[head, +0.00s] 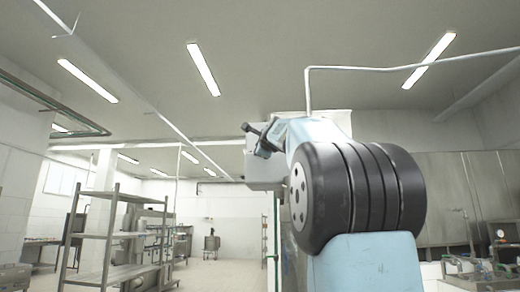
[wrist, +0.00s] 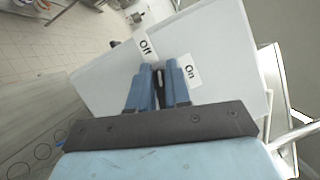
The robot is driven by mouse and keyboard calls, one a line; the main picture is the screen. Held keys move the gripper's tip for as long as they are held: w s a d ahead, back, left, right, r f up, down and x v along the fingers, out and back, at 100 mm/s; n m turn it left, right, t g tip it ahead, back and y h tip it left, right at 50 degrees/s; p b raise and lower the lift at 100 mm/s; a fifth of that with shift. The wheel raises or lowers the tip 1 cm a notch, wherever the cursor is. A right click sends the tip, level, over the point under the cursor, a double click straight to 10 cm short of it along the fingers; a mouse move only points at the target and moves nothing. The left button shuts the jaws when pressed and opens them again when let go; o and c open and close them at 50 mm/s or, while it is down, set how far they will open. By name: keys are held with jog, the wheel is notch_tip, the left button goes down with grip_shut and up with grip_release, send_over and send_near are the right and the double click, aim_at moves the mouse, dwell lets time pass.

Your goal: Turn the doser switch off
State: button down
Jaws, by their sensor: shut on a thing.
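The doser switch (wrist: 159,78) is a small black lever on a pale box (wrist: 107,75). It shows in the wrist view between my two blue fingers. My gripper (wrist: 158,70) is shut on this lever, one finger on each side. An "Off" label (wrist: 146,46) is just beyond the left fingertip, and an "On" label (wrist: 190,71) is beside the right finger. The fingers hide part of the lever, so I cannot tell which label it points to. In the head view my arm hides much of the pale box (head: 262,176), and the switch cannot be made out.
A metal shelf rack (head: 103,215) stands at the left in the head view. A pale pipe (head: 420,66) runs above my arm. Steel cabinets (head: 447,185) line the right wall. Open tiled floor (head: 215,272) lies between the rack and my arm.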

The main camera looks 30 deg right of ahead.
jog(key=shift+w+a+f+n+g+y, duration=0.1)
jog(key=shift+f+n+g+y, duration=0.15)
jog(key=shift+n, duration=0.55)
jog(key=shift+w+a+f+n+g+y, duration=0.1)
jog(key=shift+n+g, duration=0.25)
jog(key=shift+n, duration=0.45)
jog(key=shift+d+f, duration=0.1)
jog(key=c, duration=1.2)
grip_release()
jog(key=shift+o, duration=0.2)
jog(key=shift+s, duration=0.1)
jog(key=shift+s, duration=0.1)
jog(key=s+a, duration=0.2)
jog(key=s, duration=1.1)
jog(key=shift+s+a, duration=0.15)
jog(key=shift+a, duration=0.25)
